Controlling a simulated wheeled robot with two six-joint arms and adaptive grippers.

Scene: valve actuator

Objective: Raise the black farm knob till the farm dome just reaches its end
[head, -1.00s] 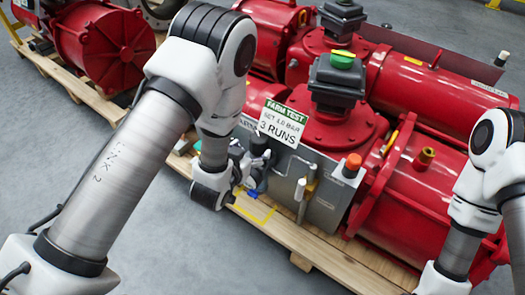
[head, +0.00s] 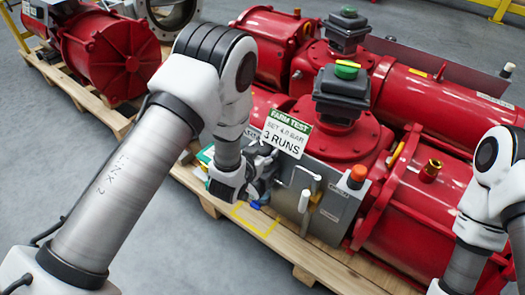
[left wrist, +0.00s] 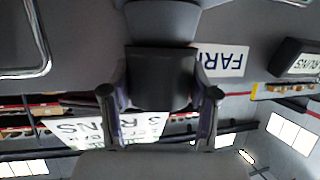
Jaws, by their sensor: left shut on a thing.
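My left gripper (head: 262,170) is at the front of the grey control panel (head: 325,210), below the white FARM TEST sign (head: 287,132). In the left wrist view the black knob (left wrist: 158,78) lies between the two fingers of the left gripper (left wrist: 160,115), which are shut on it. In the head view the knob is hidden behind the sign and gripper. A green dome with a yellow mark (head: 347,69) tops the nearer black box; I cannot tell for sure that it is the farm dome. My right gripper is out of view.
Large red actuator bodies (head: 420,195) stand behind on a wooden pallet (head: 285,245). A second green-topped box (head: 348,22) stands further back. The floor in front is clear.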

